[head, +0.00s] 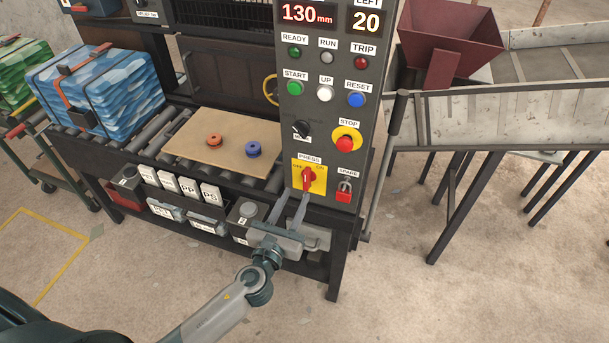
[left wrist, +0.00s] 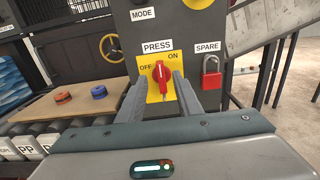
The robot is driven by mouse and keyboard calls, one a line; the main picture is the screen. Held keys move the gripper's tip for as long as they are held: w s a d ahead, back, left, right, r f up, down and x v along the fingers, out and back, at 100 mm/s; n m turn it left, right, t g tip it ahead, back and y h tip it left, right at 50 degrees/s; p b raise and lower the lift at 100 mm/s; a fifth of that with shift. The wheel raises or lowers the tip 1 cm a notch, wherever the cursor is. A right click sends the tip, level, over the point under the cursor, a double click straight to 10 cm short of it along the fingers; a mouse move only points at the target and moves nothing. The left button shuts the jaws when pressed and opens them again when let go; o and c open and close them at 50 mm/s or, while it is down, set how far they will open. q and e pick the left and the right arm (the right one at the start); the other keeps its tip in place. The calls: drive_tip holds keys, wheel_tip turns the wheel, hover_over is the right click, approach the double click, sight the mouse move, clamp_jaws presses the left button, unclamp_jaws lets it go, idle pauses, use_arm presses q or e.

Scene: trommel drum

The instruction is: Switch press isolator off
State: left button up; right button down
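The press isolator is a red rotary handle (head: 308,177) on a yellow plate, low on the dark control panel, under a PRESS label. The plate is marked OFF at left and ON at right. In the left wrist view the red handle (left wrist: 161,76) stands roughly upright, its top between the two words. My left gripper (head: 295,193) is open, its fingers reaching up to the plate. In the left wrist view its fingertips (left wrist: 161,82) lie on either side of the handle. I cannot tell whether they touch it. My right gripper is not in view.
A red padlock (head: 344,191) hangs under SPARE, just right of the isolator. The red STOP button (head: 344,143) is above. A board (head: 225,141) with an orange and a blue piece lies left on the rollers. A metal chute (head: 480,115) stands right.

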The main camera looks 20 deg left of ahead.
sight(305, 176)
use_arm(q)
drive_tip(key=w+p, duration=0.1)
drive_tip(key=w, duration=0.7)
drive_tip(key=shift+w+d, duration=0.1)
drive_tip(key=shift+w, duration=0.1)
clamp_jaws()
